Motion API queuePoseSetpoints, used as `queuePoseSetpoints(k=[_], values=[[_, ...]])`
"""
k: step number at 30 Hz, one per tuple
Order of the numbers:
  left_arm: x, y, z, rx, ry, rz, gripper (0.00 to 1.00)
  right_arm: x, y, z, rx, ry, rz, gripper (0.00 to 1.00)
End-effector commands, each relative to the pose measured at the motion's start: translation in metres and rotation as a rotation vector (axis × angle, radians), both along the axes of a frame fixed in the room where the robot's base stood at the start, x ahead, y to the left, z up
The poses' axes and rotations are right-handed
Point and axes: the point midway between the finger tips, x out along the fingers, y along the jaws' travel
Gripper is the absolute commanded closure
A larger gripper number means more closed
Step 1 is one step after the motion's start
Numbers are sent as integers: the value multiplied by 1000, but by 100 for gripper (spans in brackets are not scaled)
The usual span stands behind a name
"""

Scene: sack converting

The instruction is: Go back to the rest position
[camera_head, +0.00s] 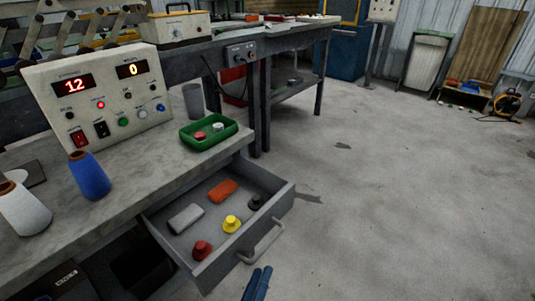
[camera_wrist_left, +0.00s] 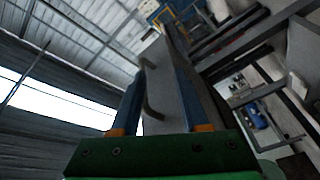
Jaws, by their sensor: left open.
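In the head view the handle (camera_head: 262,242) is clear of the fingers. My right gripper is not in view.
The drawer holds a grey block (camera_head: 186,218), an orange block (camera_head: 223,191), and red, yellow and black knobs. A green tray (camera_head: 209,143), blue cone (camera_head: 89,176), white cone (camera_head: 23,208) and control box (camera_head: 97,98) stand on the bench.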

Motion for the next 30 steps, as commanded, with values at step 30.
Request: queuePoseSetpoints(k=[30], values=[[-275,163,-174,1186,1179,-561,55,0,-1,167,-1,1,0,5]])
